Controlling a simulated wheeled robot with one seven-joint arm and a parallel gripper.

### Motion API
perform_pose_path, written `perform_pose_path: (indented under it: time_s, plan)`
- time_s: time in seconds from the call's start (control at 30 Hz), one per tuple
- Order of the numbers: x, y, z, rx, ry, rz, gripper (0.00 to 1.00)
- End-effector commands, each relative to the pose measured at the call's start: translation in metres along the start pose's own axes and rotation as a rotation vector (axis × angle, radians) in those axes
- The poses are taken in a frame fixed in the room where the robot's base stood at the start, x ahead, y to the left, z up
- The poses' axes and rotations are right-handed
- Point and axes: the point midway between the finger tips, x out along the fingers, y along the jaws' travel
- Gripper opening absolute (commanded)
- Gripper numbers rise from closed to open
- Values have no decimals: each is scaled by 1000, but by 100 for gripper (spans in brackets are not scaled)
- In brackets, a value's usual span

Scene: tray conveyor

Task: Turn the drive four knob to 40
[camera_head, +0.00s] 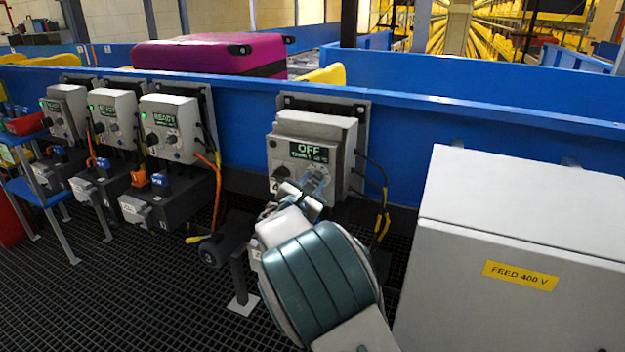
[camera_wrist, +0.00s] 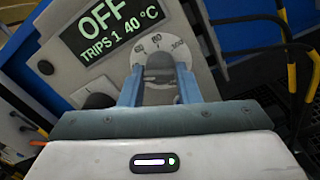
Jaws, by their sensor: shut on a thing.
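The drive box (camera_head: 338,150) at the right end of the row is a grey box on the blue conveyor side. Its display (camera_wrist: 107,30) reads OFF, TRIPS 1, 40 °C. My gripper (camera_head: 308,185) is at its front face; in the wrist view its two blue-grey fingers (camera_wrist: 160,90) stand on either side of a grey knob (camera_wrist: 159,68) and are shut on it. A pale round dial (camera_wrist: 168,42) with printed numbers shows behind the knob; I cannot tell for certain where the knob points. A second, dark knob (camera_wrist: 98,101) sits to the left, partly hidden by my gripper.
Three similar drive boxes, one of them at the left (camera_head: 172,128), show READY-type green displays. A large grey cabinet (camera_head: 520,230) marked FEED 400 V stands close on the right. Cables (camera_head: 382,200) hang beside the drive box. A magenta suitcase (camera_head: 208,55) lies on the conveyor.

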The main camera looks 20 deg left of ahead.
Motion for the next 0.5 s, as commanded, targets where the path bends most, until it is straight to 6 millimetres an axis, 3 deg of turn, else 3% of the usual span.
perform_pose_path:
  time_s: [0.5]
  plan:
    - [-1,-2,-4,-66,10,-1,7]
